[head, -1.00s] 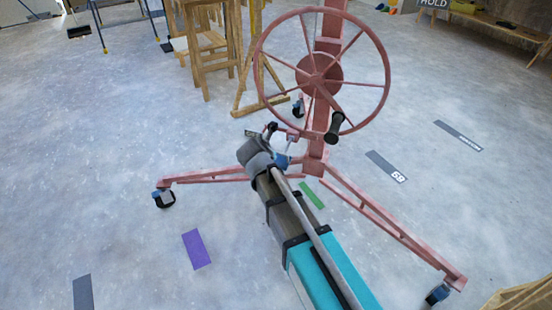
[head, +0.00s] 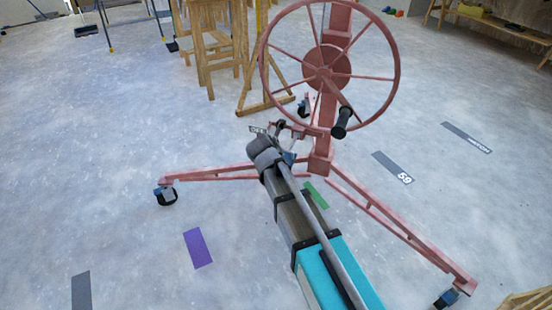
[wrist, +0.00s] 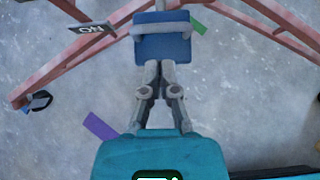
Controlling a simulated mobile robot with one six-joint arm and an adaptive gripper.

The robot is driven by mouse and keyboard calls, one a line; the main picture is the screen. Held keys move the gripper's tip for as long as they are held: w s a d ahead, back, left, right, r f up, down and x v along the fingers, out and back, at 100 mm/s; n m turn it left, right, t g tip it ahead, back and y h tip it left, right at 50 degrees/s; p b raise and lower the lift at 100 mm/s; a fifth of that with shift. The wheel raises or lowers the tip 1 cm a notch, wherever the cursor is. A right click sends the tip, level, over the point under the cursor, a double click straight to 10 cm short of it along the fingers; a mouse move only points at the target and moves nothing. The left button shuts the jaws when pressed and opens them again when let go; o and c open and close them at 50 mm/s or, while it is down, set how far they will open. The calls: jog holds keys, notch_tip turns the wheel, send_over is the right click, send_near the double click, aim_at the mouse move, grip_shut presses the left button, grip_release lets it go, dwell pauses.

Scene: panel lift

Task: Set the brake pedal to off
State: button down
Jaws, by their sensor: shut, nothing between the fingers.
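The brake pedal is a blue pad (wrist: 163,48) with a grey bar across its upper part, at the top centre of the wrist view. In the head view a small blue piece of it (head: 288,158) shows beside my arm, the rest hidden. A dark sign (wrist: 88,28) reading ON is left of the pedal in the wrist view. My gripper (wrist: 160,68) is shut and empty, its fingertips at the pad's lower edge in the picture. I cannot tell whether they touch it.
The pink panel lift has a large spoked handwheel (head: 329,72) with a black handle (head: 341,123) above my arm. Its legs (head: 400,226) spread out to casters. Wooden furniture (head: 215,45) stands behind. Open floor lies to the left.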

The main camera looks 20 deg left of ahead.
aim_at(285, 156)
jog(key=shift+b+x, duration=1.45)
jog(key=shift+x, duration=1)
jog(key=shift+a+r+p, duration=0.15)
jog(key=shift+r+p, duration=0.1)
jog(key=shift+p, duration=0.05)
